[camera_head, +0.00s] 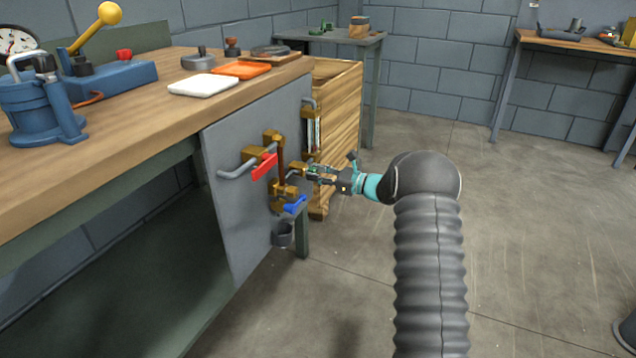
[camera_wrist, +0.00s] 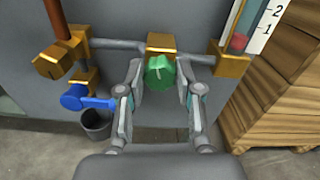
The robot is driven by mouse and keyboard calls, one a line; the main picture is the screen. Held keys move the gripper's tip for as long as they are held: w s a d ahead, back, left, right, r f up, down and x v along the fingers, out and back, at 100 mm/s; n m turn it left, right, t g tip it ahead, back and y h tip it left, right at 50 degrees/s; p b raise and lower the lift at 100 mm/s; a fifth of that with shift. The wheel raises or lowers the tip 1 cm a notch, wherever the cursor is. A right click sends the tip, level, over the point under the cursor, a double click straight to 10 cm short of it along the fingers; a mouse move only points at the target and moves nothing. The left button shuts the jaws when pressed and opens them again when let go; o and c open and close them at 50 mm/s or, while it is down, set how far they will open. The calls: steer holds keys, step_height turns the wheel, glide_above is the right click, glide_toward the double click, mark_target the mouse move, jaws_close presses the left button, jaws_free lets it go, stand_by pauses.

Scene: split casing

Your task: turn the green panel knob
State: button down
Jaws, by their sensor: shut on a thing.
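The green knob (camera_wrist: 160,72) sits on a brass valve body (camera_wrist: 160,44) on the grey panel, in the upper middle of the wrist view. My gripper (camera_wrist: 161,78) has one finger on each side of the knob and is shut on it. In the head view my gripper (camera_head: 316,174) reaches the panel from the right, and its fingers mostly hide the knob. The panel (camera_head: 228,198) stands upright at the workbench's end.
A red lever (camera_head: 265,166) and a blue lever (camera_head: 295,205) sit on the brass pipework left of my gripper. A gauge tube (camera_wrist: 245,25) stands to the right. A wooden crate (camera_head: 340,115) is behind the panel.

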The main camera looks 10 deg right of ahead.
steer(key=shift+s+f+n+b, duration=0.15)
steer(key=shift+n+b, duration=1.95)
steer(key=shift+n, duration=4.2)
steer(key=shift+w+f+n+b, duration=0.15)
steer(key=shift+n+b, duration=1.9)
steer(key=shift+n, duration=4.25)
steer(key=shift+s, duration=0.1)
steer(key=c, duration=0.8)
jaws_free()
steer(key=shift+o, duration=0.2)
steer(key=shift+r, duration=0.1)
steer(key=v, duration=1.2)
